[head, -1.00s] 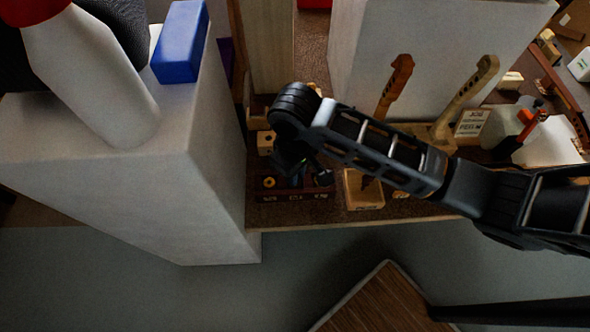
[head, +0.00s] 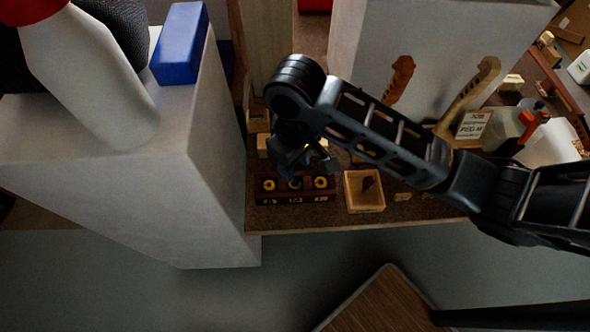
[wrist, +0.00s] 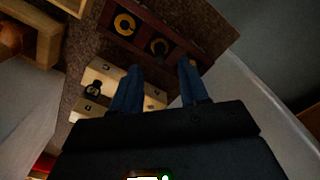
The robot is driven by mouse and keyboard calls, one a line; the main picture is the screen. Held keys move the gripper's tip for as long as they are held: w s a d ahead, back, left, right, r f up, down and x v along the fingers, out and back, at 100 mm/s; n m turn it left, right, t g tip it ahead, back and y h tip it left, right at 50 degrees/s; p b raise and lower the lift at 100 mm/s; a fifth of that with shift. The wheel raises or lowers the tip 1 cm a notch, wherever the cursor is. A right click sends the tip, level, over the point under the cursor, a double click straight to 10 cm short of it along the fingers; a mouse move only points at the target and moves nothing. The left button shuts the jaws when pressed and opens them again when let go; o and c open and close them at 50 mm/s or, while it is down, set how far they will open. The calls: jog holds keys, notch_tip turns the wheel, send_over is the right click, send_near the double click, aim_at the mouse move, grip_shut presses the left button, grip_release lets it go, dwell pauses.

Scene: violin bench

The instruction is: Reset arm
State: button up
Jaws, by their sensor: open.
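My arm reaches in from the right in the head view, and my gripper (head: 308,168) hangs over the left part of the bench, above the back edge of a dark rack (head: 295,197) with yellow rings. In the wrist view my gripper (wrist: 158,85) shows two blue fingers set apart, with nothing held between them. The dark rack (wrist: 185,35) shows beyond the fingertips with its ring-shaped pieces. Pale wooden blocks (wrist: 100,75) with dark holes lie near the left finger, partly hidden by it.
A small wooden tray (head: 352,205) with a dark piece in it stands right of the rack. A tall white block (head: 215,150) rises close on the left, carrying a blue box (head: 180,42) and a white bottle (head: 90,80). Violin necks (head: 466,92) stand behind my arm.

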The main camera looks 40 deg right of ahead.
jog(key=shift+r, duration=1.25)
jog(key=w+a+r+m+t+y, duration=0.1)
jog(key=w+a+r+t+y, duration=0.2)
jog(key=a, duration=0.4)
jog(key=w+a+r+m+t+y, duration=0.15)
jog(key=a+r+t, duration=0.25)
jog(key=a, duration=0.4)
jog(key=w+a+r+m+t+y, duration=0.1)
jog(key=a+r+t+y, duration=0.25)
jog(key=a, duration=0.35)
jog(key=s+d+f+m+t+h, duration=0.25)
jog(key=s+d, duration=0.25)
jog(key=s, duration=0.4)
jog(key=s+d+f+m+t+h, duration=0.15)
jog(key=s+d+h, duration=0.3)
jog(key=s, duration=0.55)
jog(key=s+d+r+n, duration=0.2)
jog(key=s+d, duration=0.4)
jog(key=s+d+r+n+h, duration=0.1)
jog(key=s+d+r+n, duration=0.1)
jog(key=s+d, duration=0.4)
jog(key=shift+s+d+r+n+b, duration=0.3)
jog(key=shift+s+n+b, duration=0.1)
jog(key=shift+n, duration=0.45)
